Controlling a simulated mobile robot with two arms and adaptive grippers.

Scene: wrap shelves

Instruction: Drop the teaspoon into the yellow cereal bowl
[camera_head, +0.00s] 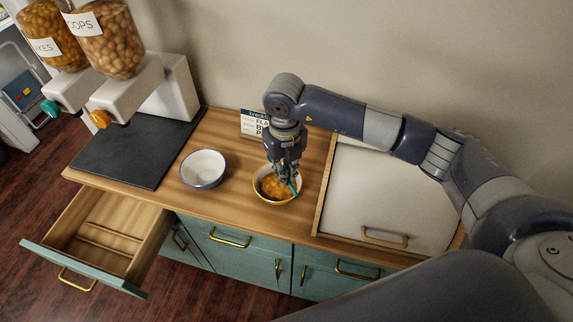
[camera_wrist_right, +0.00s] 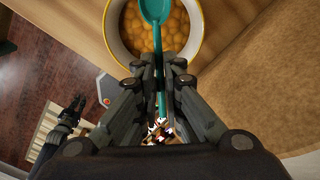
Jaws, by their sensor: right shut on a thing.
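The teal teaspoon (camera_wrist_right: 157,45) is in my right gripper (camera_wrist_right: 163,68), shut on its handle. Its scoop points toward the yellow cereal bowl and overlaps it in the wrist view. The yellow bowl (camera_head: 257,192) stands on the wooden counter, filled with orange-brown cereal (camera_head: 272,187); it also shows at the top of the wrist view (camera_wrist_right: 122,52). My right gripper (camera_head: 290,176) is just above the bowl. I cannot tell whether the spoon touches the cereal. A small dark gripper-like shape (camera_wrist_right: 70,115), probably my left gripper, shows in the wrist view; its jaws are unclear.
A white bowl with a blue rim (camera_head: 203,170) stands empty left of the yellow bowl. A bread box (camera_head: 385,195) is to the right. Cereal dispensers (camera_head: 170,95) and a dark mat (camera_head: 135,150) are left. A drawer (camera_head: 105,235) is open.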

